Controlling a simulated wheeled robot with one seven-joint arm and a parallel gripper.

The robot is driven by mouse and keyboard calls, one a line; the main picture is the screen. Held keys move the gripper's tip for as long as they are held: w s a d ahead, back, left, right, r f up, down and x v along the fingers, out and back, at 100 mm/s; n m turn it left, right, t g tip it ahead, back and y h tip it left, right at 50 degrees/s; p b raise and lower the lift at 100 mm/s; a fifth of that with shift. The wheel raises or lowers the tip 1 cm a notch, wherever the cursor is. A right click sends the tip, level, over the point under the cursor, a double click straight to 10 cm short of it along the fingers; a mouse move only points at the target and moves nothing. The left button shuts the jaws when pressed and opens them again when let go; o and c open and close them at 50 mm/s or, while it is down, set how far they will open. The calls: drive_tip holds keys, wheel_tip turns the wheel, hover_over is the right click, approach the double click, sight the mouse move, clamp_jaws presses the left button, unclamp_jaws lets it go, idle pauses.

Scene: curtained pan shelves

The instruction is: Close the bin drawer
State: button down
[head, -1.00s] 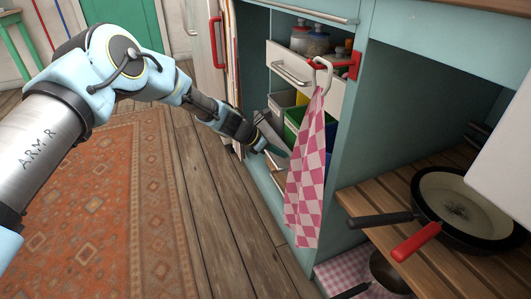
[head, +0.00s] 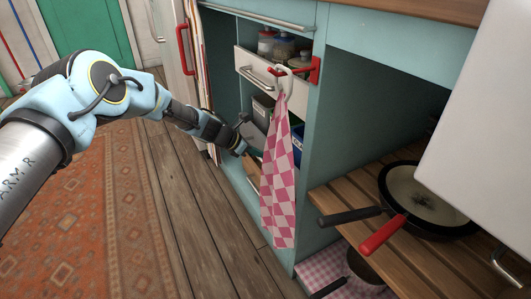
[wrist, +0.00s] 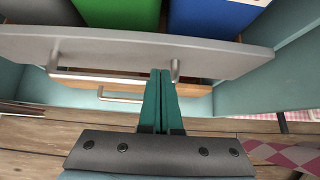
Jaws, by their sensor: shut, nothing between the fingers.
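The bin drawer's pale front (wrist: 225,58) spans the upper wrist view, with its bar handle (wrist: 105,76) on the near face. The drawer stands out from the cabinet, with a green bin (wrist: 118,12) and a blue bin (wrist: 208,14) behind the front. A grey bin (head: 263,108) shows in the head view, where the towel and my arm hide much of the drawer. My gripper (wrist: 161,74) is shut and empty, its teal fingertips overlapping the drawer front beside the handle. I cannot tell whether they touch it. It also shows in the head view (head: 247,150).
An upper drawer (head: 243,62) with jars is partly open above. A checked towel (head: 278,185) hangs from a hook in front of the bins. A wooden shelf (head: 350,200) with pans is at right. Open floor (head: 190,210) lies left of the cabinet.

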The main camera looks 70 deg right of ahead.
drive_tip(key=p+v, duration=0.1)
drive_tip(key=v, duration=0.9)
drive_tip(key=shift+w+a+p, duration=0.3)
drive_tip(key=shift+a+p, duration=0.1)
drive_tip(key=shift+w+r, duration=0.1)
drive_tip(key=w+a+r+m+t+y, duration=0.1)
drive_tip(key=w+a+r+m+t, duration=0.3)
drive_tip(key=w+a, duration=1.1)
drive_tip(key=w+a+r+m+t+y, duration=0.1)
drive_tip(key=w+a+r, duration=0.1)
drive_tip(key=w+a, duration=0.35)
drive_tip(key=w+a+r+m+y, duration=0.1)
drive_tip(key=w+a+r, duration=0.1)
drive_tip(key=a, duration=0.6)
drive_tip(key=w+a+r+m+t+y, duration=0.1)
drive_tip(key=w+a+r, duration=0.25)
drive_tip(key=a, duration=0.35)
drive_tip(key=s+a+r+m+t+y, duration=0.1)
drive_tip(key=s+a+r, duration=0.1)
drive_tip(key=a, duration=0.9)
drive_tip(key=s+a+r+m+y, duration=0.1)
drive_tip(key=s+a+r+m, duration=0.15)
drive_tip(key=a, duration=0.85)
drive_tip(key=s+a+r+m+t+y, duration=0.1)
drive_tip(key=s+a, duration=0.1)
drive_tip(key=a, duration=1)
wheel_tip(320, 180, up, 27)
drive_tip(key=p, duration=2.7)
drive_tip(key=shift+d+f, duration=0.2)
drive_tip(key=shift+d, duration=0.25)
